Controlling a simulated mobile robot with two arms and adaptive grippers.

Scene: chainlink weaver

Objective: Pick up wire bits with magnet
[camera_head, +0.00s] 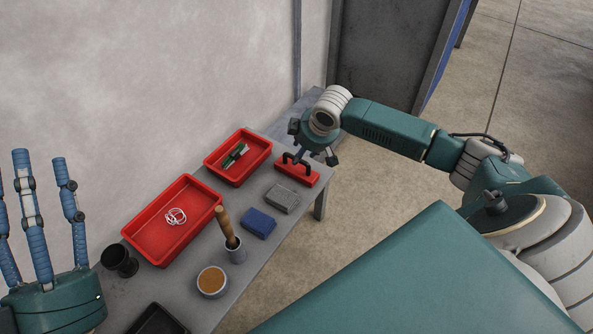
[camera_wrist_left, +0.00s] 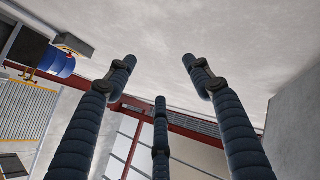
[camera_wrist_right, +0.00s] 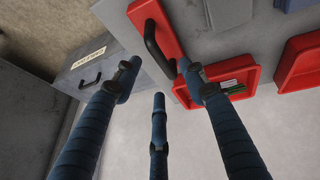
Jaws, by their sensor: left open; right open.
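A red block with a black handle, which looks like the magnet, lies on the grey table near its far right end (camera_head: 298,174). It also shows in the right wrist view (camera_wrist_right: 166,22), with its handle near the fingertips. My right gripper (camera_head: 313,146) is open and empty just beyond the block in the head view; I cannot tell whether a finger touches it. My left gripper (camera_head: 38,160) is open and empty, fingers pointing up, left of the table. No loose wire bits can be made out; white wire rings (camera_head: 176,216) lie in the larger red tray (camera_head: 140,231).
A smaller red tray (camera_head: 216,163) holds green and white pieces. On the table (camera_head: 238,283) stand a grey block (camera_head: 282,198), blue block (camera_head: 258,223), wooden-handled tool (camera_head: 226,226), brown-topped round tin (camera_head: 212,281), black cup (camera_head: 119,261) and dark tray (camera_head: 158,321). A wall runs behind.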

